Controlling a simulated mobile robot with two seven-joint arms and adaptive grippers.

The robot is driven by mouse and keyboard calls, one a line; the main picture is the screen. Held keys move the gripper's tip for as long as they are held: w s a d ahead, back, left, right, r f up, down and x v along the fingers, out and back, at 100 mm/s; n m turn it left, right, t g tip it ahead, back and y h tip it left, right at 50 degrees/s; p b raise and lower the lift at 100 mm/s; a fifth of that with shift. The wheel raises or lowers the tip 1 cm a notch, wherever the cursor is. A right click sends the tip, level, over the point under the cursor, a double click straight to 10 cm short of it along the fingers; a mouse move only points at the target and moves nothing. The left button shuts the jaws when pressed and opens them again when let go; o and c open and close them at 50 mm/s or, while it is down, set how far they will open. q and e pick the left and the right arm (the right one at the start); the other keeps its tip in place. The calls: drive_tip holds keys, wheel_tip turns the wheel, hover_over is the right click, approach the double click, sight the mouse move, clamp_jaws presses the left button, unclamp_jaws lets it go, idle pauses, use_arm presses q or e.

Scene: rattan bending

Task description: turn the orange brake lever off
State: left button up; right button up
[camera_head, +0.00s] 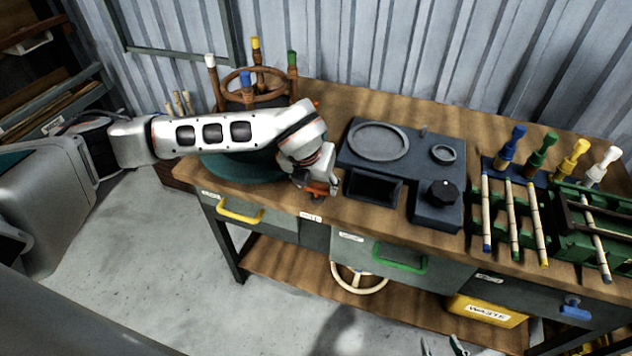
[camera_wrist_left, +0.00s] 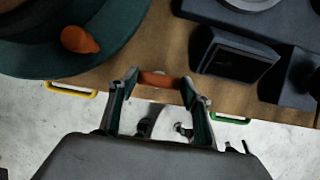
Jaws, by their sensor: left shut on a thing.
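The orange brake lever (camera_wrist_left: 157,79) lies crosswise between my left gripper's fingertips in the left wrist view. In the head view its orange part (camera_head: 316,187) shows at the front edge of the bench, partly hidden by the gripper. My left gripper (camera_head: 322,192) is shut on it; its two fingers (camera_wrist_left: 158,92) flank the lever's ends in the wrist view. A teal round turntable (camera_head: 232,168) is left of the lever, partly covered by my left arm. An orange knob (camera_wrist_left: 80,40) sits on it. My right gripper (camera_head: 443,347) shows at the bottom edge, fingers apart and empty.
A dark station (camera_head: 395,150) with a round recess and black knob stands right of the lever. Colour-tipped sticks (camera_head: 515,210) and a green rack (camera_head: 590,235) are further right. Drawers with yellow (camera_head: 240,214) and green (camera_head: 400,262) handles lie below the bench edge.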

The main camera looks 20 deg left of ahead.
idle(0.3)
use_arm(q)
drive_tip(key=o, duration=1.1)
drive_tip(key=v, duration=1.2)
